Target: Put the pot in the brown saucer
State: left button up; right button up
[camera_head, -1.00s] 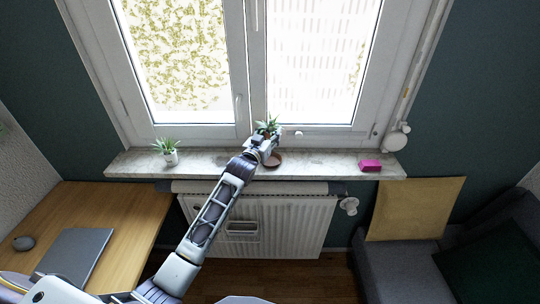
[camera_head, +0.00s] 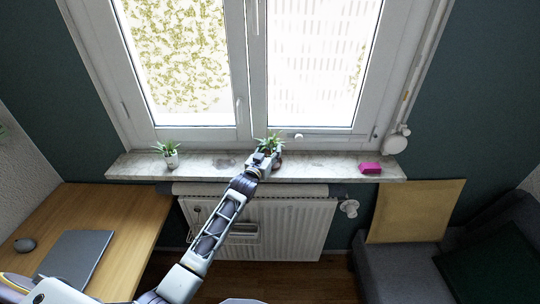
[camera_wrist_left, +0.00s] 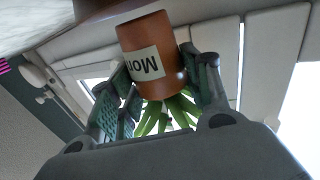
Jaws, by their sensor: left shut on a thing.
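The pot (camera_wrist_left: 150,52) is a terracotta cylinder with a white label and a spiky green plant, seen upside down in the left wrist view. My left gripper (camera_wrist_left: 163,80) is shut on it, with fingers on both sides. In the head view the plant (camera_head: 270,144) shows above my left gripper (camera_head: 262,158), over the windowsill; the gripper hides most of the pot. The brown saucer (camera_head: 278,164) peeks out just right of the gripper. Its edge also shows in the wrist view (camera_wrist_left: 100,9), close to the pot's base. I cannot tell whether they touch. My right gripper is not in view.
The window stands close behind, with a radiator (camera_head: 290,225) below. A wooden desk (camera_head: 110,215) with a laptop is at left.

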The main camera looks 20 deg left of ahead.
pick_arm(q)
jog(key=shift+f, duration=1.1)
jog(key=shift+f, duration=0.1)
jog(key=o, duration=1.2)
jog(key=shift+s+a+b, duration=0.15)
jog(key=shift+s+a, duration=0.1)
jog(key=shift+s, duration=1.75)
jog(key=shift+s+a+b, duration=0.15)
jog(key=shift+s+a, duration=0.05)
jog(key=shift+s, duration=1.75)
jog(key=shift+s+a+b, duration=0.15)
jog(key=shift+s+a, duration=0.1)
jog(key=shift+s, duration=1.75)
